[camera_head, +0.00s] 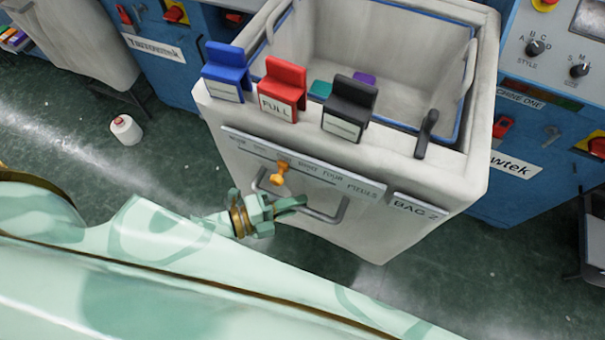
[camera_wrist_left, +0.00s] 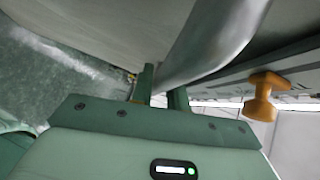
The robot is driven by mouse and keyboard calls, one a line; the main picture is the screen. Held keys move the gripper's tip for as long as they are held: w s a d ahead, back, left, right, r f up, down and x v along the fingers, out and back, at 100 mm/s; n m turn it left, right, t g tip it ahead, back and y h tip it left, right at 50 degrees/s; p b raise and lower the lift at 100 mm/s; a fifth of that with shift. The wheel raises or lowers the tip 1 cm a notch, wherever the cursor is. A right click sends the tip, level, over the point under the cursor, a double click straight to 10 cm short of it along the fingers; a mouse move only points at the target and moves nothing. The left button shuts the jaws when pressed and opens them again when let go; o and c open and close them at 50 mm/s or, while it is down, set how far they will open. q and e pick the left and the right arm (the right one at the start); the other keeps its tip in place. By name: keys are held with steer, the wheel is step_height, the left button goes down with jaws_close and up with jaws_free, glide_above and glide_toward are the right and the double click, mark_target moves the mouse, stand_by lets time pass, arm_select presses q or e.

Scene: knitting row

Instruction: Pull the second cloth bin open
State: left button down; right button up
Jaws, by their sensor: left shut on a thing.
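The second cloth bin (camera_head: 345,165) is a pale cloth box with an open top and a front strip labelled "BAG 2". It juts forward from the blue machine row. Its grey bar handle (camera_head: 338,212) runs low across the front and also shows in the left wrist view (camera_wrist_left: 212,42). My left gripper (camera_head: 290,203) is shut on the left part of this handle; in the wrist view its fingers (camera_wrist_left: 163,92) sit at the bar, partly hiding the grip. My right gripper is not in view.
Blue, red and black clips (camera_head: 349,105) sit on the bin's front rim. An orange knob (camera_head: 279,172) stands on its front slider. A white spool (camera_head: 126,130) is on the green floor at left. Blue machines (camera_head: 530,160) flank the bin. My pale green arm fills the foreground.

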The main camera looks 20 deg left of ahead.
arm_select(q)
steer(key=shift+s, duration=2.1)
steer(key=shift+f, duration=0.1)
steer(key=c, duration=1.4)
jaws_free()
steer(key=shift+o, duration=0.2)
steer(key=p+v, duration=0.2)
steer(key=v, duration=1.4)
steer(key=shift+s, duration=0.1)
